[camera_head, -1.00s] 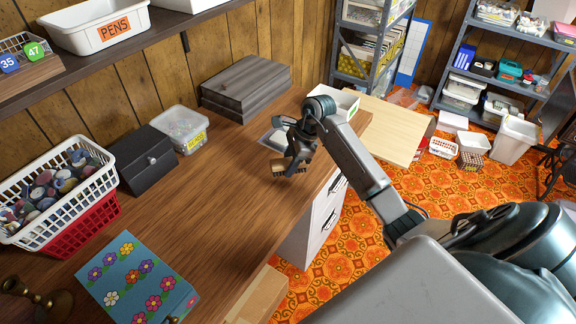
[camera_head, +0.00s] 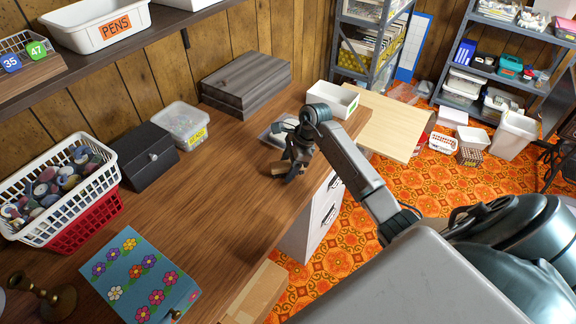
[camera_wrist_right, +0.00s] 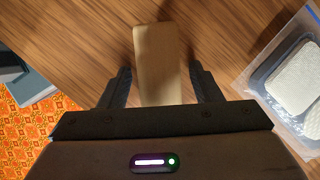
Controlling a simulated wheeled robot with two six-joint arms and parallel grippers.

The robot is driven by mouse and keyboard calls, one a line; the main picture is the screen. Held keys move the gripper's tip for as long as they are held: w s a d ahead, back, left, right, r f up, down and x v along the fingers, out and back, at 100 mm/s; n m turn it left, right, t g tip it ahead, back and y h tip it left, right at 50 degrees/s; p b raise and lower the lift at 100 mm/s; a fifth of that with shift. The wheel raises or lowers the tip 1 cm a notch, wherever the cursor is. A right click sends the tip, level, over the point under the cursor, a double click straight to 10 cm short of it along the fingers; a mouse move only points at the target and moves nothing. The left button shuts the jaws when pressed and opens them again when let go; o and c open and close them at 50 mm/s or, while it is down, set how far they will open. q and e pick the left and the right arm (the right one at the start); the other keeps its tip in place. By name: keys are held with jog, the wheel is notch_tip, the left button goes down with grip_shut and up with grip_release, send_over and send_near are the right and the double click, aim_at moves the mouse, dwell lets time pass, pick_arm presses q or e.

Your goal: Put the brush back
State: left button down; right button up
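The brush shows as a tan wooden block (camera_wrist_right: 160,62) on the brown desk in the right wrist view. Its bristles cannot be made out. My right gripper (camera_wrist_right: 160,75) is open, with one finger on each side of the block and a visible gap on both sides. In the head view my right gripper (camera_head: 291,168) points down over the right part of the desk, with the tan block (camera_head: 279,169) at its fingertips. Whether the block is clear of the desk is hard to tell. My left gripper is not in view.
A clear bag with pale pads (camera_wrist_right: 297,75) lies right of the gripper in the wrist view. A white open bin (camera_head: 333,98) stands behind my arm. A grey wooden case (camera_head: 245,83), black box (camera_head: 143,157) and clear tub (camera_head: 180,127) line the wall. The desk middle is clear.

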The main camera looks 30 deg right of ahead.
aim_at(289, 163)
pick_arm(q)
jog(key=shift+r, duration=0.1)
pick_arm(e)
jog(key=shift+r, duration=0.1)
jog(key=shift+r+p, duration=0.2)
jog(key=shift+p, duration=0.1)
jog(key=b+v, duration=0.2)
jog(key=v, duration=0.4)
jog(key=shift+d+r, duration=0.1)
jog(key=shift+d, duration=0.15)
jog(key=b+v, duration=0.1)
jog(key=v, duration=0.3)
jog(key=shift+r, duration=0.1)
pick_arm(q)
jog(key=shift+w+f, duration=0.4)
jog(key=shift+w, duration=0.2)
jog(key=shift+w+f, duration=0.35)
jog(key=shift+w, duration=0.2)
pick_arm(e)
jog(key=shift+s+d+r, duration=0.1)
jog(key=shift+s+r, duration=0.05)
jog(key=shift+r, duration=0.45)
